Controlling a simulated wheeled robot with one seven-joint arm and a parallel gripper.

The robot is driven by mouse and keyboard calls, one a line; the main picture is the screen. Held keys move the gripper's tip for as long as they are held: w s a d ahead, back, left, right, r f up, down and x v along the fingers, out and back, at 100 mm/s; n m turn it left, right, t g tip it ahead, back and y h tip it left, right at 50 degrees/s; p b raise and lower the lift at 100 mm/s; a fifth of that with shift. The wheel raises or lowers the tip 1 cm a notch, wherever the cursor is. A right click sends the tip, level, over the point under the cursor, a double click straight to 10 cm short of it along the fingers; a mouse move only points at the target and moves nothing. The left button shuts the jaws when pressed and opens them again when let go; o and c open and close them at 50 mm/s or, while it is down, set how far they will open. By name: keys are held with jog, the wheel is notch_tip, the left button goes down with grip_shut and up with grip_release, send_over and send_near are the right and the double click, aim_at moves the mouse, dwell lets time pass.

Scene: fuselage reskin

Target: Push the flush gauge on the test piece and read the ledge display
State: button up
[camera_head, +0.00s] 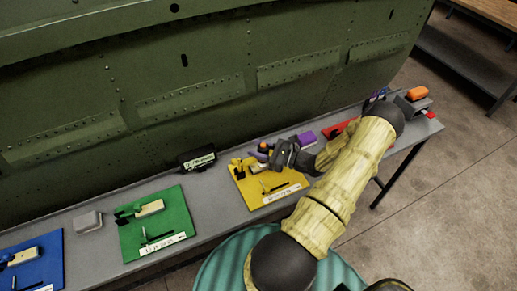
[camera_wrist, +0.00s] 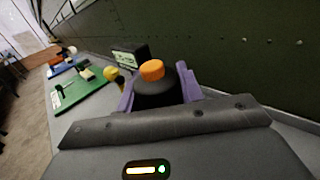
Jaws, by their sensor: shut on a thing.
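My gripper (camera_head: 268,154) has purple fingers and is over the yellow board (camera_head: 248,192). It is shut on the flush gauge, a dark round body with an orange top (camera_wrist: 152,70), seen between the fingers in the wrist view. The orange top also shows small in the head view (camera_head: 264,146). The fingers and wrist hide the gauge's lower end, so I cannot tell whether it touches the test piece. The ledge display (camera_head: 198,160), a black box with a pale lit screen, stands left of the gripper against the green panel. It also shows in the wrist view (camera_wrist: 125,59); its characters are too small to read.
A green board (camera_head: 130,240) and a blue board (camera_head: 45,258) with small parts lie left along the grey ledge. A grey block (camera_head: 88,221) sits between them. A purple block (camera_head: 307,138) and a red item (camera_head: 335,130) lie right. The riveted green panel (camera_head: 190,75) rises behind.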

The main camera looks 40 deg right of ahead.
jog(key=shift+r+p, duration=2.75)
jog(key=shift+r, duration=0.8)
